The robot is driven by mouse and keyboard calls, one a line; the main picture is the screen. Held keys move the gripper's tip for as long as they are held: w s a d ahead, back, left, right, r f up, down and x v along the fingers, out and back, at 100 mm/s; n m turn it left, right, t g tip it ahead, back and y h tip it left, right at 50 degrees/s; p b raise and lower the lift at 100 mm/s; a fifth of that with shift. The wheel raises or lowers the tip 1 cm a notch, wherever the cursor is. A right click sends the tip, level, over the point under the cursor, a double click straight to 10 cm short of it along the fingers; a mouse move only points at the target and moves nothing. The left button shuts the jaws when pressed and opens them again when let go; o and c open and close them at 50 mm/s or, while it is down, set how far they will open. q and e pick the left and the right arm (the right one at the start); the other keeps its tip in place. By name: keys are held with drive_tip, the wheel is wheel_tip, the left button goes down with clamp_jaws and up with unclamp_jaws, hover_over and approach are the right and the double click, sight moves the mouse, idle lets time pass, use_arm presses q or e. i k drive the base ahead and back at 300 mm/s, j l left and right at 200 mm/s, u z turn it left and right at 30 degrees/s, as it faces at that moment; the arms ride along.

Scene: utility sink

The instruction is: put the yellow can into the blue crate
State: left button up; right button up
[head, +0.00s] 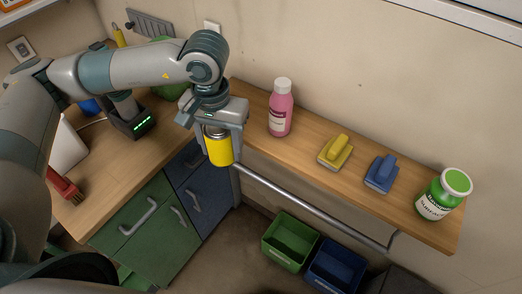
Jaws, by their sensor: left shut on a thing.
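The yellow can (219,151) hangs upright in my left gripper (213,134), which is shut on it near its top. The gripper holds it in front of the left end of the wooden shelf, above the floor gap beside the cabinets. The blue crate (336,271) is on the floor at the lower right, open at the top, and its inside looks empty. The can is up and to the left of the crate. My right gripper is not in view.
A green crate (290,242) stands left of the blue one. A metal rail (310,205) runs along the shelf front (305,150). On the shelf are a pink bottle (281,110), a yellow brush (336,151), a blue brush (381,173) and a green-lidded jar (443,196).

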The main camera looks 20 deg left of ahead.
sight(331, 275)
drive_tip(key=k, duration=0.65)
drive_tip(key=z, duration=1.75)
drive_tip(key=k+j, duration=0.7)
drive_tip(key=k+z, duration=0.05)
drive_tip(key=k, duration=0.05)
